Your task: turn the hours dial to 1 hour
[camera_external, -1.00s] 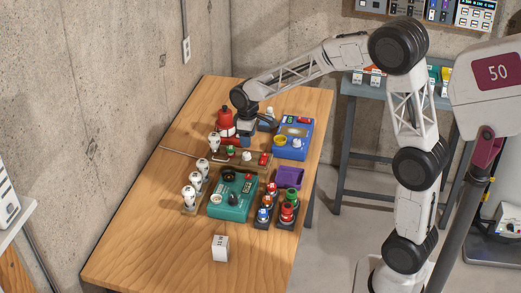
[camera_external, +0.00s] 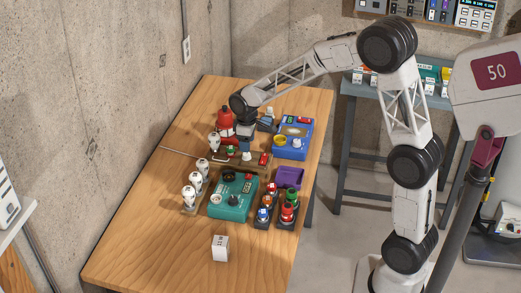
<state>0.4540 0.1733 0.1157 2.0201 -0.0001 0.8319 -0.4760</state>
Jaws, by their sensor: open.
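Several devices with knobs stand on the wooden table (camera_external: 135,240); which knob is the hours dial is too small to tell. The teal box (camera_external: 228,211) has a black round knob (camera_external: 229,176) at its back and another dark knob (camera_external: 234,200) on its top. The blue box (camera_external: 294,152) at the back right has a yellow knob (camera_external: 281,142) and a pale knob (camera_external: 297,143). My gripper (camera_external: 245,148) points down, open, over the back part of the brown panel (camera_external: 257,168), behind the teal box. Its fingertips are small and partly hidden, so contact is unclear.
A red bottle-like object (camera_external: 225,122) stands close left of my gripper. Several white-topped posts (camera_external: 189,197) line the left side. A purple tray (camera_external: 290,177) and red, green and blue buttons (camera_external: 265,215) stand at right. A white block (camera_external: 220,248) stands in front; the table's front left is clear.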

